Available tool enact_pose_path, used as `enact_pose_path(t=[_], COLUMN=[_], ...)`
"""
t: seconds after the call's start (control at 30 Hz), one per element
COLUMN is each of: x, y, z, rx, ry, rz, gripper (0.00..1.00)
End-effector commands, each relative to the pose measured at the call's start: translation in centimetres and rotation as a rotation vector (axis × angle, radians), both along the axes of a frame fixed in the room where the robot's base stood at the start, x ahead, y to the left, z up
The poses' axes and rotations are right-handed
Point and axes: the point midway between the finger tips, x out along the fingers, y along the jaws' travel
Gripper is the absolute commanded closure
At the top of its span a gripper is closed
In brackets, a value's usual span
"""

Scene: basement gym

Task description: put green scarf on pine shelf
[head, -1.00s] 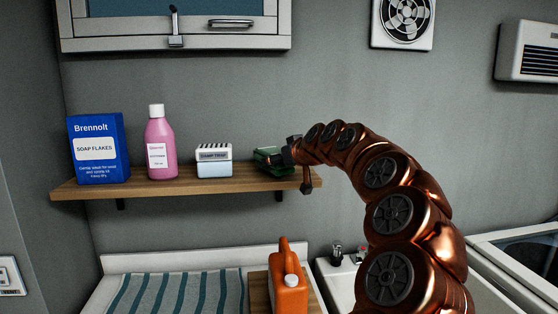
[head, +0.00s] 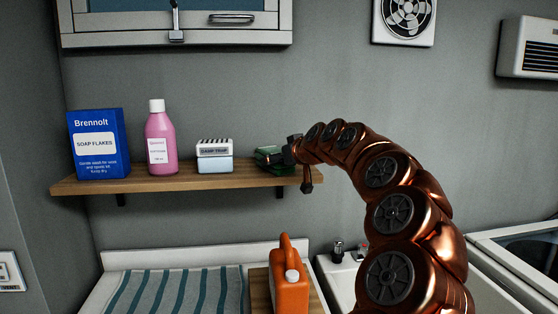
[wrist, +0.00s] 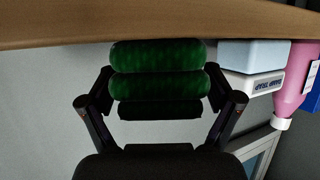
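The green scarf (head: 268,155) is a folded, rolled bundle at the right end of the pine shelf (head: 230,179). My gripper (head: 284,155) reaches it from the right. In the wrist view, which is upside down, the scarf (wrist: 158,70) sits between the two fingers of my gripper (wrist: 160,82), which are against its sides. The shelf edge (wrist: 150,22) runs close to the bundle. The scarf is at the height of the shelf top; whether its underside rests fully on the wood cannot be seen.
A pink bottle (head: 160,145) and a blue soap flakes box (head: 99,150) stand further left. A cabinet (head: 260,38) hangs above. An orange jug (head: 289,292) stands below the shelf.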

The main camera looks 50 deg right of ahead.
Motion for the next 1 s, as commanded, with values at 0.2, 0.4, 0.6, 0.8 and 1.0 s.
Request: enact_pose_path(t=[0.2,0.4,0.6,0.8,1.0], x=[0.0,-0.1,-1.5,-4.3,-7.3], y=[0.0,0.0,0.4,1.1,1.9], z=[0.0,0.0,0.7,2.0,3.2], rx=[0.000,0.000,0.000,-0.001,0.001], ry=[0.000,0.000,-0.001,-0.003,-0.001], rz=[0.000,0.000,0.000,-0.001,0.000], gripper=[0.00,0.00,0.00,0.00,0.00])
